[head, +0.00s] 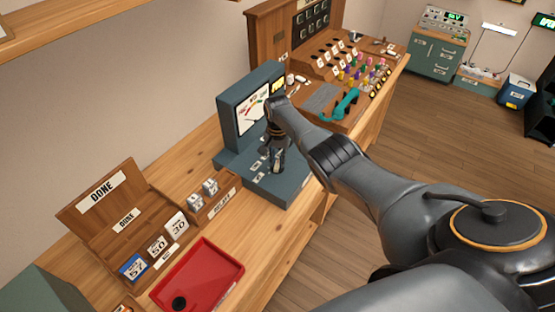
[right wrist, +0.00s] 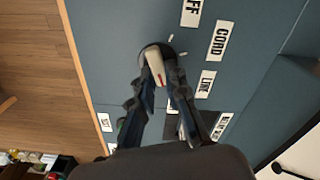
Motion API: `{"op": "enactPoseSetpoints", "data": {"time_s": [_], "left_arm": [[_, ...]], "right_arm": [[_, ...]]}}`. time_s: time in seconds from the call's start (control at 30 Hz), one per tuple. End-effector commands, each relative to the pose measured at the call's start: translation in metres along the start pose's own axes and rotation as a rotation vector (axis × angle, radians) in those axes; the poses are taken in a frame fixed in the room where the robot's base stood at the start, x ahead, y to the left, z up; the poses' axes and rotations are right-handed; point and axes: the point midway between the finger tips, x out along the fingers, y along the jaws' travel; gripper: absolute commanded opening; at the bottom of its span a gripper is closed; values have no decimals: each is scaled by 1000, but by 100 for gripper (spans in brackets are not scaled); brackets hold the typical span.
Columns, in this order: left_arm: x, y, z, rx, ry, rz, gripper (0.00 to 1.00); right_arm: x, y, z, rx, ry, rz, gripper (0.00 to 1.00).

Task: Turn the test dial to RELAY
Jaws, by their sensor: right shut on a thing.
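The test set (head: 232,122) is a blue-grey console with an upright meter panel and a flat deck. My right gripper (head: 277,168) reaches down onto the deck. In the right wrist view its fingers (right wrist: 160,84) are shut on the test dial (right wrist: 155,58), a round dark knob with a pale bar and a red mark. Around it are the white labels OFF (right wrist: 192,12), CORD (right wrist: 221,40) and LINE (right wrist: 206,84). A further label (right wrist: 221,126), partly behind a finger, is hard to read. I cannot tell which label the dial points to. My left gripper is not in view.
A red tray (head: 232,258) and an open wooden DONE box (head: 100,190) with number cards stand at the front left. A wooden switchboard (head: 262,45) with cords and a teal handset (head: 345,105) is behind. My right arm crosses the right side.

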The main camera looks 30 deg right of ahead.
Motion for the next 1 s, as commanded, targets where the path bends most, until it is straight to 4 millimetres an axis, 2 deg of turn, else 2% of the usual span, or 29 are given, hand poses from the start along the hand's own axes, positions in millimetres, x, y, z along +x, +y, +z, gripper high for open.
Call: {"op": "enactPoseSetpoints", "data": {"time_s": [0.27,0.3,0.4,0.77,1.0], "left_arm": [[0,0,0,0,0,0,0],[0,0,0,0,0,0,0],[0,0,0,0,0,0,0],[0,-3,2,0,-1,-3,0],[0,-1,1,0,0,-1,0]], "right_arm": [[-1,0,-1,4,3,-3,0],[-1,0,-1,4,3,-3,16],[-1,0,-1,3,3,-2,36],[-2,0,-1,2,1,-1,37],[-20,0,-1,2,4,-3,37]]}}
